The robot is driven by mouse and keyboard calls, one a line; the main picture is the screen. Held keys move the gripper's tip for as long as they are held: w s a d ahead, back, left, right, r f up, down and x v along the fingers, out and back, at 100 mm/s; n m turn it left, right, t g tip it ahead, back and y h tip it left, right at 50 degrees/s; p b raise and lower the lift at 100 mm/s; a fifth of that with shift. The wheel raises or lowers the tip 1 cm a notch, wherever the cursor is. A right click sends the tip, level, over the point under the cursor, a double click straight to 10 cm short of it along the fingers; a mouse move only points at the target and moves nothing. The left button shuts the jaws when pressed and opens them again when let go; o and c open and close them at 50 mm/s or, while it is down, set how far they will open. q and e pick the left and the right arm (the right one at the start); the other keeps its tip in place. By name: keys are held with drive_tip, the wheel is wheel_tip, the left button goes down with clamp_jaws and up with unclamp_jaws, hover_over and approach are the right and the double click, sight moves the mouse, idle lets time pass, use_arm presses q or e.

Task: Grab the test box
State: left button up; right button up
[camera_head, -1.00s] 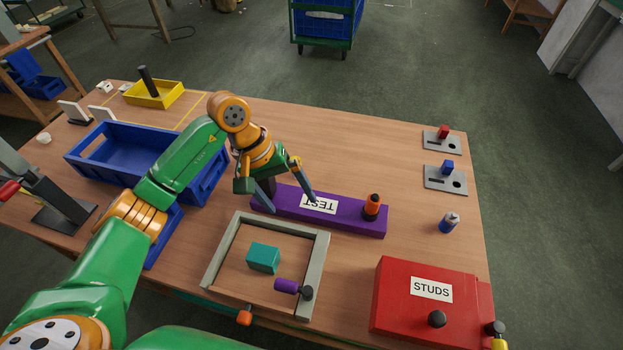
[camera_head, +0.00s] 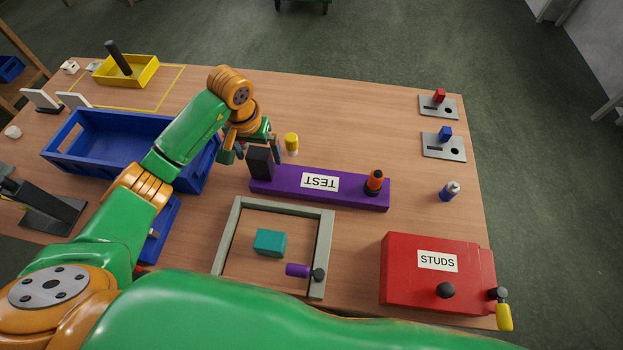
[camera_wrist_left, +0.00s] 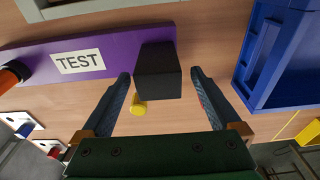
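The test box is a long purple box (camera_head: 345,190) with a white TEST label, lying on the table in the middle of the head view. An upright black block (camera_head: 260,163) stands at its left end and an orange-and-black knob (camera_head: 375,182) at its right end. In the left wrist view the purple box (camera_wrist_left: 118,50) runs to the black block (camera_wrist_left: 158,72). My left gripper (camera_head: 256,146) is open at the block's far side, its fingertips spread to either side of the block with gaps. My right gripper is out of view.
A yellow-topped peg (camera_head: 291,143) stands just behind the purple box. A blue crate (camera_head: 120,150) is close to the left of my gripper. A grey frame (camera_head: 328,240) lies in front, and a red STUDS box (camera_head: 405,285) at right. The table behind the purple box is largely clear.

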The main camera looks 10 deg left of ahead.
use_arm(q)
drive_tip(key=shift+d+r, duration=0.1)
drive_tip(key=c, duration=1.1)
clamp_jaws()
